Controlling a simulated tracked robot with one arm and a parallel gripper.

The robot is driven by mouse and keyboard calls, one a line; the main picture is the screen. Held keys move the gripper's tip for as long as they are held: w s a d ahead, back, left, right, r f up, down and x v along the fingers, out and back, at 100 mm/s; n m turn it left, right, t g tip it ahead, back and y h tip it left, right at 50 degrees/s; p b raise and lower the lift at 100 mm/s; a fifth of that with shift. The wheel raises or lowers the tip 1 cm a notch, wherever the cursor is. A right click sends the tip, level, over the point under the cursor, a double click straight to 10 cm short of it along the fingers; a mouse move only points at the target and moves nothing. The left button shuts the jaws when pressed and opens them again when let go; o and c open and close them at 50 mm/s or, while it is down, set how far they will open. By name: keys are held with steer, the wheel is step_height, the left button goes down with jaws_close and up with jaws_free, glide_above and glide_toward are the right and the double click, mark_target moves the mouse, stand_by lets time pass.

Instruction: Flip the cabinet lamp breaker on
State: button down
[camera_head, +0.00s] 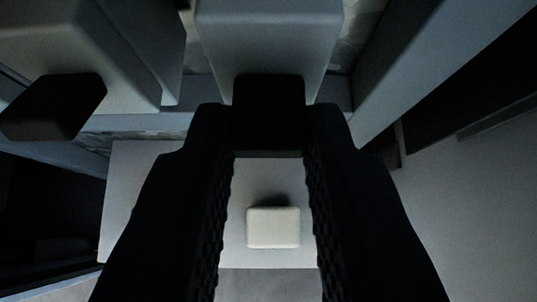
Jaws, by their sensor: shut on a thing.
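A grey breaker (268,40) with a black lever (268,95) is at the top centre of the head camera view. My gripper (268,130) has its two dark, ridged fingers on either side of this lever. It is shut on the lever, with the fingertips at its sides. The lever's lower end lies between the fingers. No lamp and no label can be made out, so I cannot tell whether the breaker is on or off.
A second grey breaker (115,50) with a black lever (55,106) stands close on the left. A pale plate (130,185) with a small whitish block (273,228) lies below, between the fingers. A grey cabinet edge (430,60) runs diagonally at the upper right.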

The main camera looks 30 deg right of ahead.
steer(key=shift+r, duration=0.1)
steer(key=c, duration=1.3)
jaws_free()
steer(key=shift+w, duration=0.1)
steer(key=shift+s+a+r+p, duration=0.25)
steer(key=shift+s+r+p, duration=0.1)
steer(key=shift+s, duration=0.1)
steer(key=s+a, duration=0.2)
steer(key=s, duration=0.1)
steer(key=s+a+p, duration=0.1)
steer(key=s+a, duration=0.1)
steer(key=s, duration=0.1)
steer(key=s+a, duration=0.2)
steer(key=s, duration=0.2)
steer(key=shift+a+f+p, duration=0.1)
steer(key=shift+p, duration=0.25)
steer(key=shift+s, duration=0.1)
